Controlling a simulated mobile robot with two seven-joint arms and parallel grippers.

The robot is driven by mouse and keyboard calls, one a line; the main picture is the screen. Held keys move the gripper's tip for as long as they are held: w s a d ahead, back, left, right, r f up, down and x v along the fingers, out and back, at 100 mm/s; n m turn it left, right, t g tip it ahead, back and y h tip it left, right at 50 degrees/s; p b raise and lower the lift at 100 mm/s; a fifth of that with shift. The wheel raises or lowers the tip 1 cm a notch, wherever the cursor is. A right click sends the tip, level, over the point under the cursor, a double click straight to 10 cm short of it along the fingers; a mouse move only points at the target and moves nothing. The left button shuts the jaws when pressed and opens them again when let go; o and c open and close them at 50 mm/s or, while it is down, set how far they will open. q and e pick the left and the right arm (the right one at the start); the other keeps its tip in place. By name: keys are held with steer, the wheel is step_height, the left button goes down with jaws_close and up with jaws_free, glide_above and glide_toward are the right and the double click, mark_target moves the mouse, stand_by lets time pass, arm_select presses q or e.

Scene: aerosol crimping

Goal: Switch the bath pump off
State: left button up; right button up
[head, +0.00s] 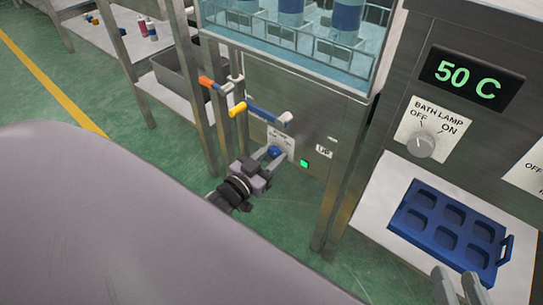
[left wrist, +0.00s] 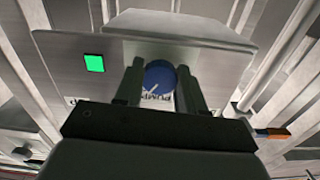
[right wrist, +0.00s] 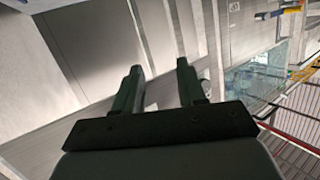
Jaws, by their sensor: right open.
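The blue pump knob (left wrist: 160,77) sits on a white label plate with upside-down "PUMP" lettering in the left wrist view; its white mark points to the lower left there. It also shows in the head view (head: 275,152), low on the bath's metal front. A lit green indicator (left wrist: 94,63) is beside the plate, also seen in the head view (head: 304,163). My left gripper (left wrist: 160,72) is open, with one finger on each side of the knob; firm contact is not visible. My right gripper (right wrist: 162,72) is open and empty, its fingertips at the head view's bottom right (head: 460,285).
The glass-walled bath (head: 240,35) holds blue cans. A bath lamp dial (head: 421,145), a 50 C display (head: 471,78) and a blue tray (head: 408,224) are at the right.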

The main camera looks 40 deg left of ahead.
arm_select(q)
steer(key=shift+r, duration=0.1)
arm_select(e)
steer(key=shift+r, duration=0.15)
arm_select(q)
steer(key=shift+n+p, duration=0.3)
steer(key=shift+p, duration=0.1)
arm_select(e)
steer(key=shift+a, duration=0.1)
arm_select(q)
steer(key=shift+n, duration=0.3)
steer(key=shift+r+n+p, duration=0.1)
steer(key=shift+n+p, duration=0.6)
steer(key=shift+p, duration=0.2)
steer(key=shift+n+p, duration=0.3)
steer(key=shift+n, duration=0.1)
steer(key=n+p, duration=0.2)
steer(key=n, duration=0.2)
steer(key=shift+d+n+p, duration=0.1)
steer(key=shift+n+p, duration=0.4)
steer(key=shift+n, duration=1.7)
arm_select(e)
steer(key=shift+w+a+m+g+y, duration=0.15)
steer(key=shift+a+m+g, duration=0.25)
steer(key=shift+a+g, duration=0.2)
steer(key=shift+w+a+m+g+y, duration=0.15)
steer(key=shift+a+m+g, duration=0.25)
steer(key=shift+a+g, duration=0.15)
